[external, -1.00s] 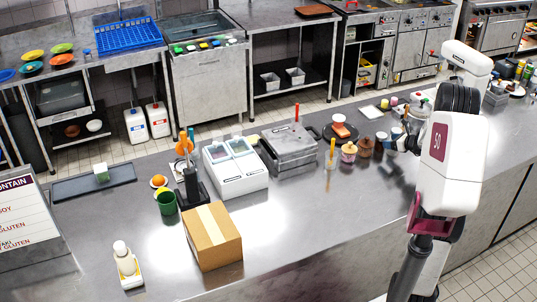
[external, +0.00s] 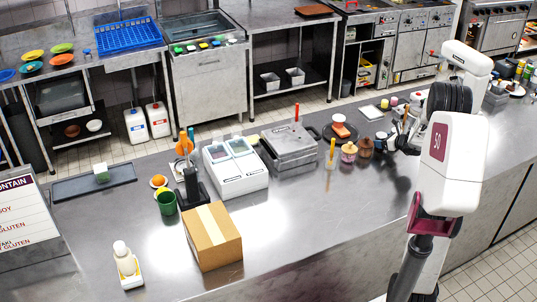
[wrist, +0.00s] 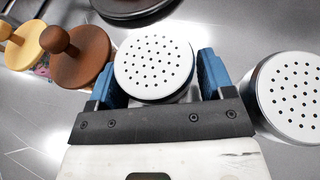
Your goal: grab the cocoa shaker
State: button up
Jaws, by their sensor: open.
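A shaker with a round white perforated lid (wrist: 153,62) stands between the two blue fingers of my gripper (wrist: 156,78) in the wrist view. The fingers are open, one on each side of it; I cannot tell whether either touches it. A second shaker with a perforated lid (wrist: 291,97) stands to the right, outside the fingers. No label shows on either, so I cannot tell which holds cocoa. In the external view my gripper (external: 393,143) is low over the counter, right of the lidded jars, and its fingers are small and partly hidden.
A jar with a brown wooden knobbed lid (wrist: 82,57) stands close to the left finger, with a yellow-lidded jar (wrist: 24,46) beyond it. A dark round plate (wrist: 130,6) lies behind. The counter (external: 310,220) in front of the jars is mostly clear.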

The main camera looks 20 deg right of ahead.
aim_at(380, 134)
jog(key=shift+w+a+f, duration=0.1)
jog(key=shift+w+a, duration=0.05)
jog(key=shift+w, duration=0.15)
dwell(0.4)
jog(key=c, duration=0.8)
jog(key=shift+o, duration=0.2)
jog(key=shift+r, duration=0.2)
jog(key=shift+r, duration=0.55)
notch_tip(380, 134, up, 2)
jog(key=shift+r, duration=0.1)
jog(key=s+a+r, duration=0.1)
jog(key=s+a, duration=0.6)
jog(key=s, duration=0.7)
jog(key=shift+a+r, duration=0.15)
jog(key=shift+a, duration=0.05)
jog(key=shift+s, duration=0.1)
